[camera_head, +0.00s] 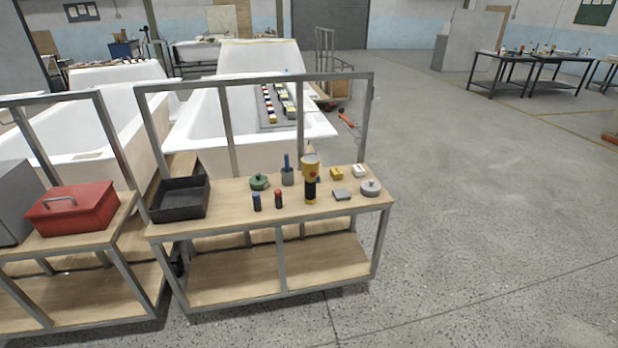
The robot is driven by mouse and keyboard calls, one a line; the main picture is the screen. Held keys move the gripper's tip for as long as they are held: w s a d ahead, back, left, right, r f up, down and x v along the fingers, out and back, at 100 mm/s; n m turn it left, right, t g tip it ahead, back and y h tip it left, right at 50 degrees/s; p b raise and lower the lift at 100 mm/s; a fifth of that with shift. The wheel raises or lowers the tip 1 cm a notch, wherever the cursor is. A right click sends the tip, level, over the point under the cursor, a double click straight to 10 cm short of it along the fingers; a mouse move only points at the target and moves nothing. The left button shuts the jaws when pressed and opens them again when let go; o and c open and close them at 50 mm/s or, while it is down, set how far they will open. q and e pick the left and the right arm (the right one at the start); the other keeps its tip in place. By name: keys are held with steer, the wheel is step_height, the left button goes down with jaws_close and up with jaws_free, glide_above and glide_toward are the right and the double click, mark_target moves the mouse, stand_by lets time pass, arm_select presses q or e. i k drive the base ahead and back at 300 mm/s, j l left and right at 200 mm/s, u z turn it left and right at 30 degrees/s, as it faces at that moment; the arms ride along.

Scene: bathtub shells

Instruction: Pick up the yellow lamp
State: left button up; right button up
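A yellow and black lamp (310,180), shaped like a flashlight, stands upright on the wooden top of a metal-framed cart (230,216). It is near the front edge, right of the middle. Part of another object shows just behind its head. Neither of my grippers shows in the head view.
A black tray (180,200) is at left. Floor in front and right is clear.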

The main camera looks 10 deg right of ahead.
mark_target(310, 161)
steer(key=i+l, duration=0.25)
steer(key=i, duration=0.15)
steer(key=i+l, duration=0.25)
steer(key=i, duration=0.2)
